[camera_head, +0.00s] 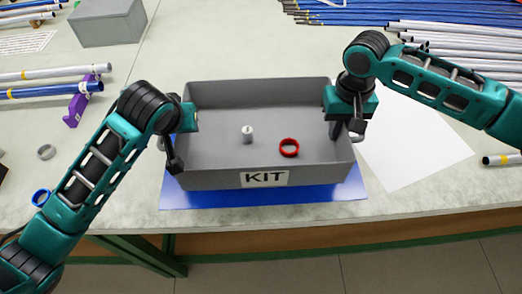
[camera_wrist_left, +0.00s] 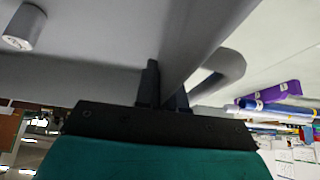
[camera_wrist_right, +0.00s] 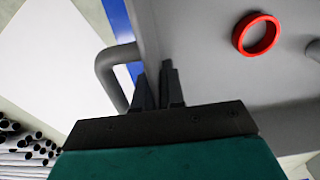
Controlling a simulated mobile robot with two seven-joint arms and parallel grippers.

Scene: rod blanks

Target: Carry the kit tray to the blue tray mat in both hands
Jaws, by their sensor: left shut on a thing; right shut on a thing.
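The grey kit tray (camera_head: 215,180) with a "KIT" label (camera_head: 264,178) is over the blue tray mat (camera_head: 190,198), which shows along its front and right side. I cannot tell whether the tray touches the mat. Inside lie a small grey cylinder (camera_head: 247,134) and a red ring (camera_head: 289,147). My left gripper (camera_head: 172,160) is shut on the tray's left wall; its fingers (camera_wrist_left: 162,90) straddle the wall beside the handle. My right gripper (camera_head: 345,130) is shut on the right wall; its fingers (camera_wrist_right: 158,88) straddle it beside a grey handle (camera_wrist_right: 108,75).
White paper (camera_head: 415,145) lies right of the tray. Silver rods (camera_head: 460,70) and blue rods (camera_head: 400,12) lie at the back right. A purple rod holder (camera_head: 77,108) and a blue ring (camera_head: 40,196) are at left. A grey box (camera_head: 108,22) stands behind. The table's front edge is close.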

